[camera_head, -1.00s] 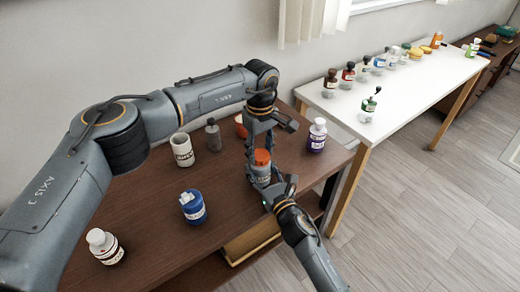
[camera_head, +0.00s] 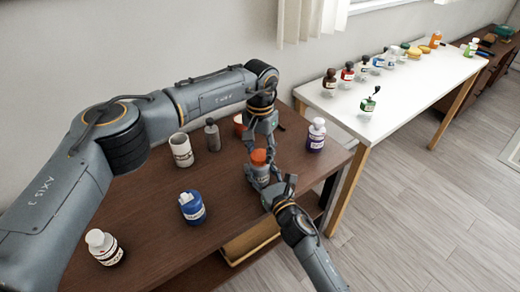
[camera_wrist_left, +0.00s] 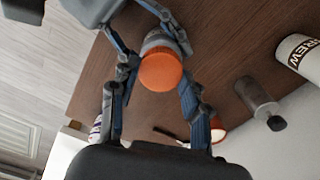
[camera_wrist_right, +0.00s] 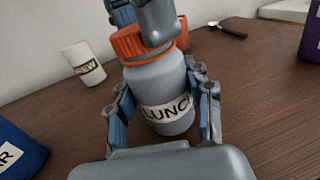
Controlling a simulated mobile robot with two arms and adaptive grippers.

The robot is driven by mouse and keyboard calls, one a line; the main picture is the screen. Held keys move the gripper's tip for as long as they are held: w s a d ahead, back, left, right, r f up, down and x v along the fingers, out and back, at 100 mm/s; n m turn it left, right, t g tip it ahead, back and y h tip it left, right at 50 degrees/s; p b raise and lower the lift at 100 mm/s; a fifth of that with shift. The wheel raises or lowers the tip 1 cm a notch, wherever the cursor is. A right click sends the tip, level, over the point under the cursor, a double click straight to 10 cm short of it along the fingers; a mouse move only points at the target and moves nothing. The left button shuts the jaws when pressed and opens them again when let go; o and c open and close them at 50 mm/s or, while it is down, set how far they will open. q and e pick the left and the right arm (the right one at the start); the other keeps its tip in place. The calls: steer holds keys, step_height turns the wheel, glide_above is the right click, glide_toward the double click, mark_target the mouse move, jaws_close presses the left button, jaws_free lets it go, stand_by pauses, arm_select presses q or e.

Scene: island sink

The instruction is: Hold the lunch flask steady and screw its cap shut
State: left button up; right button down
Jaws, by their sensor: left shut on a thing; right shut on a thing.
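The lunch flask (camera_head: 262,175) stands upright on the dark table, a grey bottle with a white label reading "LUNC…" in the right wrist view (camera_wrist_right: 166,112). Its orange ribbed cap (camera_head: 258,157) sits on top, and also shows in the left wrist view (camera_wrist_left: 160,71) and right wrist view (camera_wrist_right: 128,43). My left gripper (camera_head: 261,150) comes from above and is shut on the cap, one finger on each side. My right gripper (camera_head: 266,187) is shut around the flask's body from the front right. How tightly the cap is seated cannot be told.
A white cup (camera_head: 181,150), a grey bottle (camera_head: 212,137) and an orange-red container (camera_head: 239,124) stand behind. A blue jar (camera_head: 193,207) and white bottle (camera_head: 104,248) stand left and front. A white table (camera_head: 405,90) holds several bottles.

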arm_select(q)
steer(key=o, duration=0.7)
steer(key=shift+o, duration=0.2)
steer(key=shift+r, duration=2.3)
steer(key=shift+c, duration=0.4)
